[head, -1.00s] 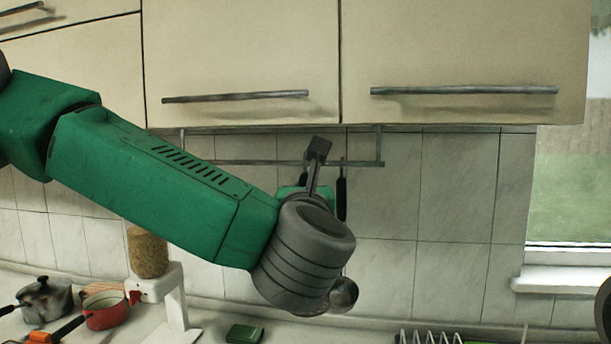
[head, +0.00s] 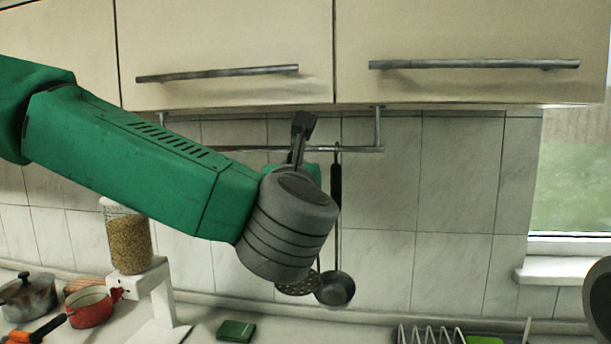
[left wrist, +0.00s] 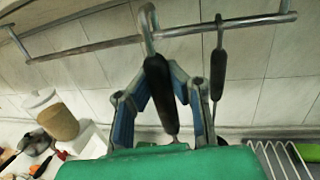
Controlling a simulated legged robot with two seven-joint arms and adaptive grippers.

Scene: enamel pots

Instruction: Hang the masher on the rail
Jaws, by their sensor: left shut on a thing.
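The masher shows in the left wrist view as a black handle (left wrist: 160,95) with a grey hook at its top. My left gripper (left wrist: 163,78) is shut on this handle, with a finger on each side. The hook overlaps the rail (left wrist: 90,47); I cannot tell whether it bears on it. In the head view the rail (head: 235,149) runs under the cabinets. A perforated round head (head: 297,287), probably the masher's, shows below my left wrist, which hides most of the gripper and handle. My right gripper is not in view.
A ladle (head: 336,288) with a black handle hangs from the rail just right of my left gripper. Wall cabinets (head: 225,45) overhang the rail. A grain dispenser (head: 130,240), pots and a wire rack (head: 430,335) stand on the counter below. The rail's right end is free.

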